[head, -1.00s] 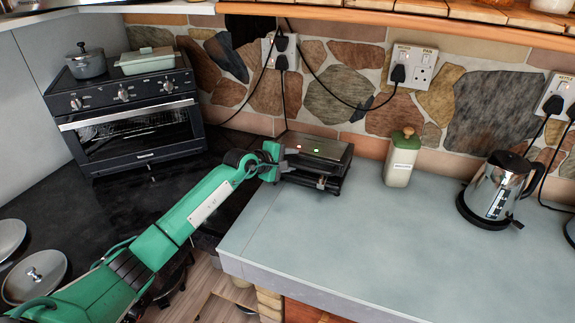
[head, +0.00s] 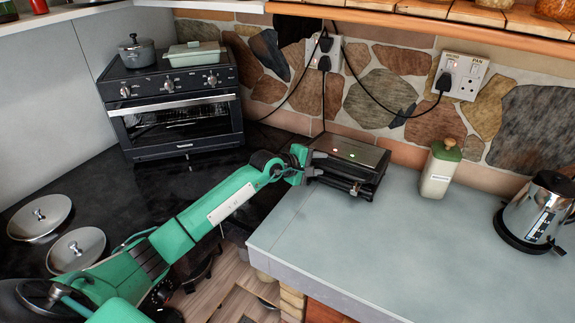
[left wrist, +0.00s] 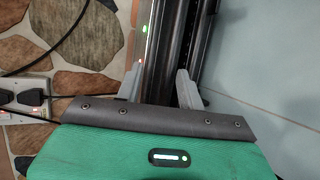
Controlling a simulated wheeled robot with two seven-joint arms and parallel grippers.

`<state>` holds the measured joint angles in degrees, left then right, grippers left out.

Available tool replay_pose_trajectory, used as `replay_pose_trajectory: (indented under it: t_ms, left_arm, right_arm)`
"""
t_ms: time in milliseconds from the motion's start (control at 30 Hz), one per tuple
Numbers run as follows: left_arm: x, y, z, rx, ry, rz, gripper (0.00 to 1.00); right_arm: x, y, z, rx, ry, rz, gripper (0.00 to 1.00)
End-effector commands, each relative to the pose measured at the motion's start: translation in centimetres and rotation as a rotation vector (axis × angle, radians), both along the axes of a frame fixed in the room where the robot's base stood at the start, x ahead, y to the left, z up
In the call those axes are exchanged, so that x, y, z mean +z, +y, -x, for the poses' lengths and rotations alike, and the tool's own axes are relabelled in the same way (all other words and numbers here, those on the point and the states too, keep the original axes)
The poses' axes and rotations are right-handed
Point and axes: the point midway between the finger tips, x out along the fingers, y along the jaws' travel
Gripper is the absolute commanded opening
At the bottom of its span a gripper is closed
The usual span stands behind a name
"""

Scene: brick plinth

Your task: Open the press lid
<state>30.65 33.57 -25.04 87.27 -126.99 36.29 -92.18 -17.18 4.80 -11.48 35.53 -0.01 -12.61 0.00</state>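The press (head: 343,178) is a dark, flat contact grill at the back left corner of the grey counter. Its lid (head: 358,151) lies flat and looks closed, with small red and green lights on it. My left gripper (head: 310,165) is at the press's left end, close to the lid's edge. In the left wrist view its two grey fingers (left wrist: 158,88) stand apart, with the dark edge of the press (left wrist: 160,50) between and beyond them. I cannot tell whether the fingers touch it. My right gripper is not in view.
A green-lidded canister (head: 440,168) stands right of the press, and a kettle (head: 535,213) farther right. A small oven (head: 180,122) stands left on the black worktop. Cords hang from wall sockets (head: 460,77) behind the press. The counter's front (head: 350,245) is clear.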

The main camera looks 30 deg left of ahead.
Motion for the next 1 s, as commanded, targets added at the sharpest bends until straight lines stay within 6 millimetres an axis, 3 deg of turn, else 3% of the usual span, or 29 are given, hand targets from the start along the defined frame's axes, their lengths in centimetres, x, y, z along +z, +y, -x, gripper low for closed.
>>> replay_pose_trajectory:
  t_ms: [1000]
  left_arm:
    - [2.4, 3.0, 6.1, 0.0, 0.001, -0.002, 0.37]
  right_arm:
    - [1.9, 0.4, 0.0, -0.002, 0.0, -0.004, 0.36]
